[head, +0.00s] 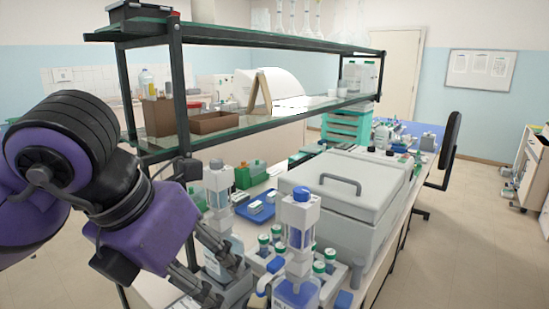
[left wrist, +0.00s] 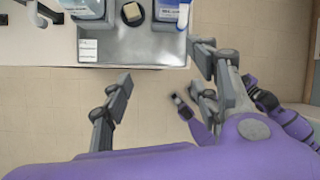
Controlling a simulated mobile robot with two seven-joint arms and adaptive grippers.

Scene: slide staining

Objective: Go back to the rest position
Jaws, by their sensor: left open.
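My left gripper (head: 222,283) is open in the head view, low and left of centre, at the near side of the bench. Its fingers are spread and nothing shows between them. In the left wrist view the open left gripper (left wrist: 162,63) reaches over the floor, with a grey tray (left wrist: 145,48) just beyond its tips. Other purple and grey robot parts of mine show at the right of that view; I cannot make out the right gripper's fingers clearly. The right gripper is not in the head view.
A glass-shelved rack (head: 250,130) rises above the bench. Open floor (left wrist: 60,110) lies in front of the bench.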

